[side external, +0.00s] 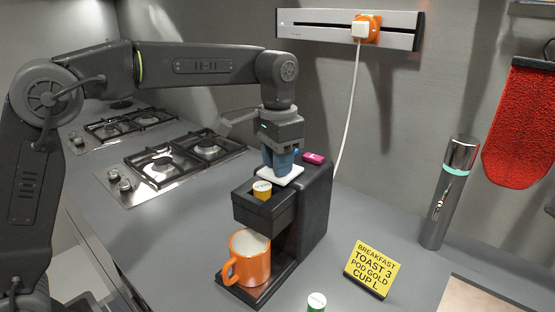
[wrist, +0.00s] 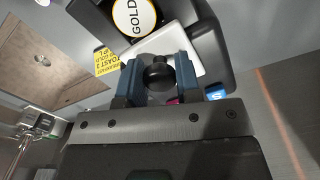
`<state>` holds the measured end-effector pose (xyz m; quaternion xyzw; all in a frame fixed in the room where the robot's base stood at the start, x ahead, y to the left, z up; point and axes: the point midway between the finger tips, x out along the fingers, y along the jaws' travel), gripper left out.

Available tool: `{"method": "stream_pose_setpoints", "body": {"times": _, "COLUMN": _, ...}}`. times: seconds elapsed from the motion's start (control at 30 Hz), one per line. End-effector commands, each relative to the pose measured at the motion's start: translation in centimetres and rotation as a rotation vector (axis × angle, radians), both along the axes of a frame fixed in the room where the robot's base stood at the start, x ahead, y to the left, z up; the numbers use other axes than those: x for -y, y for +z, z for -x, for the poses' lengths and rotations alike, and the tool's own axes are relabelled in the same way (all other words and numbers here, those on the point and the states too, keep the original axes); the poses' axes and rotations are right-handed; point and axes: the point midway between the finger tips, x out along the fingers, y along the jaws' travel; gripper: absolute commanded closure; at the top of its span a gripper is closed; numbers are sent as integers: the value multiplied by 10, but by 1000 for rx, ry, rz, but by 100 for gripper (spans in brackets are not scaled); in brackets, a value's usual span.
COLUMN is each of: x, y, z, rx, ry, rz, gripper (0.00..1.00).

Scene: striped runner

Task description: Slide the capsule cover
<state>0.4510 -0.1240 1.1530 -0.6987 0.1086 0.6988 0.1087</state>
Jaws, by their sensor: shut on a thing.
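A black coffee machine (side external: 318,205) stands on the counter, with a white capsule cover (side external: 288,179) on its top. A gold capsule (side external: 262,190) sits uncovered in front of the cover; its "GOLD" label (wrist: 134,14) shows in the wrist view. My gripper (side external: 280,165) points down over the cover. In the wrist view its blue fingers (wrist: 158,68) are shut on the cover's black knob (wrist: 157,77), one on each side. The white cover (wrist: 200,52) lies under the fingers, beside the capsule. The knob is hidden in the side view.
An orange mug (side external: 252,262) stands under the machine's spout. A pink button (side external: 313,158) and a blue button (wrist: 215,95) are on the machine. Gas hobs (side external: 184,160) lie left.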

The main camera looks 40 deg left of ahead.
Motion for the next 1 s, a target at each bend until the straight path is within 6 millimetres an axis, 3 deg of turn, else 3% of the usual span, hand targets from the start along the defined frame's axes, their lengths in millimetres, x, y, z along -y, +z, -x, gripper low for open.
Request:
{"method": "stream_pose_setpoints", "body": {"times": 0.27, "x": 1, "y": 1, "z": 5, "rx": 1, "ry": -2, "rz": 0, "gripper": 100}}
{"method": "stream_pose_setpoints", "body": {"times": 0.63, "x": 5, "y": 1, "z": 56, "rx": 2, "ry": -3, "rz": 1, "gripper": 100}}
{"method": "stream_pose_setpoints", "body": {"times": 1.0, "x": 5, "y": 0, "z": 61, "rx": -2, "ry": 0, "rz": -1, "gripper": 100}}
